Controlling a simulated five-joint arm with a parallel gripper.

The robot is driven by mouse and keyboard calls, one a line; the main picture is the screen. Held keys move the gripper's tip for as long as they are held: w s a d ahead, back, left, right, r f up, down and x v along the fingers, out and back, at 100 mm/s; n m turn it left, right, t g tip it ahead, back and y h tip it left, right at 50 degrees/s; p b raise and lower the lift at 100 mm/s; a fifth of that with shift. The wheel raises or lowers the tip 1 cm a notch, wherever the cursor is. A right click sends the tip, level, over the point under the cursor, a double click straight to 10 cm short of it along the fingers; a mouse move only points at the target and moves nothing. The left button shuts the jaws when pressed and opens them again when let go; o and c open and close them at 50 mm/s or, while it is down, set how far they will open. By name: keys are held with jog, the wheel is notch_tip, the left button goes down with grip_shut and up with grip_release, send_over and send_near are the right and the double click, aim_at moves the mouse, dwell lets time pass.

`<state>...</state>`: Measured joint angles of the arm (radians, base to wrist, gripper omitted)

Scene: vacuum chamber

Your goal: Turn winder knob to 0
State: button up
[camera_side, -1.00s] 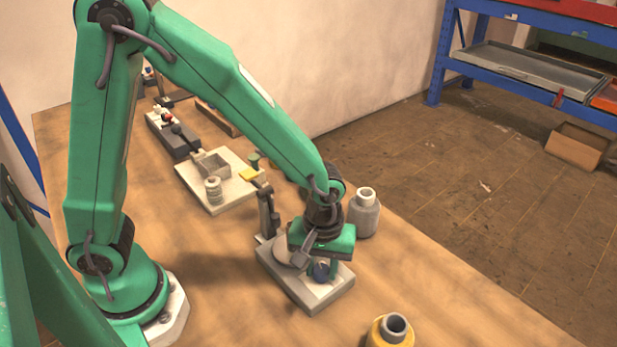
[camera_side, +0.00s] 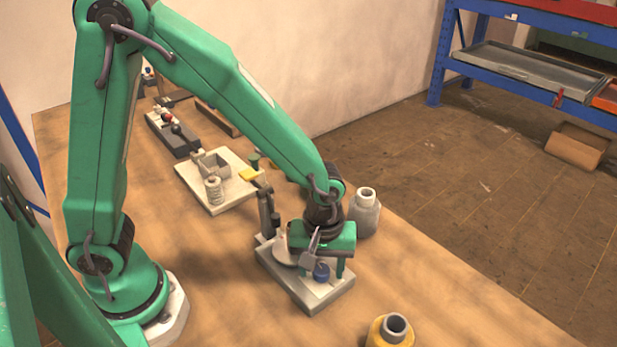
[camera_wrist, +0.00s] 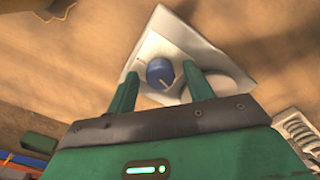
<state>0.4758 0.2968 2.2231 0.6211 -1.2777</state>
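The winder knob (camera_side: 321,271) is a small blue cylinder on a pale base plate (camera_side: 312,296). In the wrist view the knob (camera_wrist: 159,70) shows a short white line toward its lower right. I cannot read any scale marks or a 0. My gripper (camera_side: 325,263) points down over the plate. In the wrist view its two green fingers stand apart, one on each side of the knob, with gaps between them and the knob. A pale disc (camera_side: 286,251) sits on the plate beside the knob, and the right finger partly covers it in the wrist view.
A dark upright post (camera_side: 266,210) stands at the plate's back edge. A grey bottle (camera_side: 364,213) is close behind my gripper, and a yellow jar (camera_side: 390,333) is at the front. Another pale plate (camera_side: 217,195) with small parts lies farther back. Bare table lies to the right.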

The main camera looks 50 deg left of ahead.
aim_at(321, 269)
jog(key=shift+r, duration=3.9)
jog(key=shift+a+r, duration=0.35)
jog(key=shift+r, duration=0.05)
jog(key=s+a+r+m+t, duration=0.2)
jog(key=s+a+r+m, duration=0.2)
jog(key=a+r, duration=0.2)
jog(key=s+a+r+m+t, duration=0.3)
jog(key=s+a+r+m, duration=0.1)
jog(key=a, duration=0.5)
jog(key=shift+s+a+r+m+t, duration=0.15)
jog(key=shift+s+r+m+t, duration=0.15)
jog(key=shift+r+m, duration=0.45)
jog(key=shift+r, duration=0.1)
